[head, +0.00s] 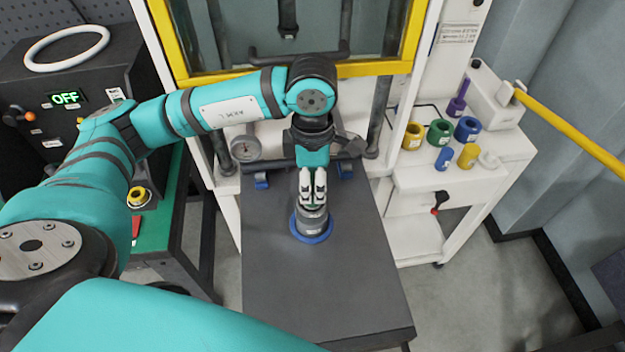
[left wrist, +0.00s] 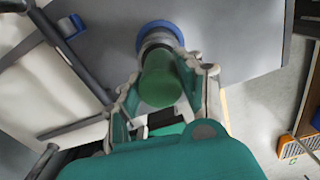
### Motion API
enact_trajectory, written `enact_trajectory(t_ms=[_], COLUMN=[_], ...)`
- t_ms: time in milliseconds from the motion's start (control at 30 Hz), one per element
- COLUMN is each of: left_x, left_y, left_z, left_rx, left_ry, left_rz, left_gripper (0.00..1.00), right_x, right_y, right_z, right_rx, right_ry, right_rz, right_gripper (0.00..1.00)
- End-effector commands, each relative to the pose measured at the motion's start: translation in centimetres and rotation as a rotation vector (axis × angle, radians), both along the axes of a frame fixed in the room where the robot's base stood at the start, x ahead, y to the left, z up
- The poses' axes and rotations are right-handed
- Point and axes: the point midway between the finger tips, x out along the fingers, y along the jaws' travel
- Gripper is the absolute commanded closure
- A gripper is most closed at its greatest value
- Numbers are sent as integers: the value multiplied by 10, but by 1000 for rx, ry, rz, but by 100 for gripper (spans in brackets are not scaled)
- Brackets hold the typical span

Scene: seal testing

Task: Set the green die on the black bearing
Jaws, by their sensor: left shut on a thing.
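My left gripper (head: 313,198) points down over the dark table, its fingers shut around the green die. The green die (left wrist: 160,82) shows in the left wrist view as a green cylinder between the two fingers; in the head view the fingers mostly hide it. Right below it stands a short dark grey cylinder that looks like the black bearing (head: 313,225), inside a blue ring (head: 318,238) on the tabletop. The die lines up with this bearing, but I cannot tell whether they touch. My right gripper is not in view.
The dark table (head: 330,290) is bare in front of the bearing. A yellow-framed machine (head: 375,68) stands behind it. A white side table (head: 506,152) at the right holds several coloured rings and cylinders. A black box with an "OFF" display (head: 65,97) is at the left.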

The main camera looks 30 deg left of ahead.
Motion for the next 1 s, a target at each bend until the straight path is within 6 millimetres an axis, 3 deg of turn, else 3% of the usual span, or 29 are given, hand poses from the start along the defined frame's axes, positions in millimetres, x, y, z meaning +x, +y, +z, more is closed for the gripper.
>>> enact_trajectory(t_ms=[567, 600, 633, 1000], left_x=[0, 0, 0, 0], left_y=[0, 0, 0, 0], left_z=[-5, -5, -4, -5], left_rx=[-1, -1, 0, 0], left_ry=[-2, -2, -1, 0], left_rz=[0, 0, 0, 0], left_gripper=[100, 61, 58, 53], right_x=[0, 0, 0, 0], right_y=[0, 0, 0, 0], right_z=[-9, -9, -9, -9], right_rx=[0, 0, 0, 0], right_ry=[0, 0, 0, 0], right_rz=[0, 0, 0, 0], right_gripper=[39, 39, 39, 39])
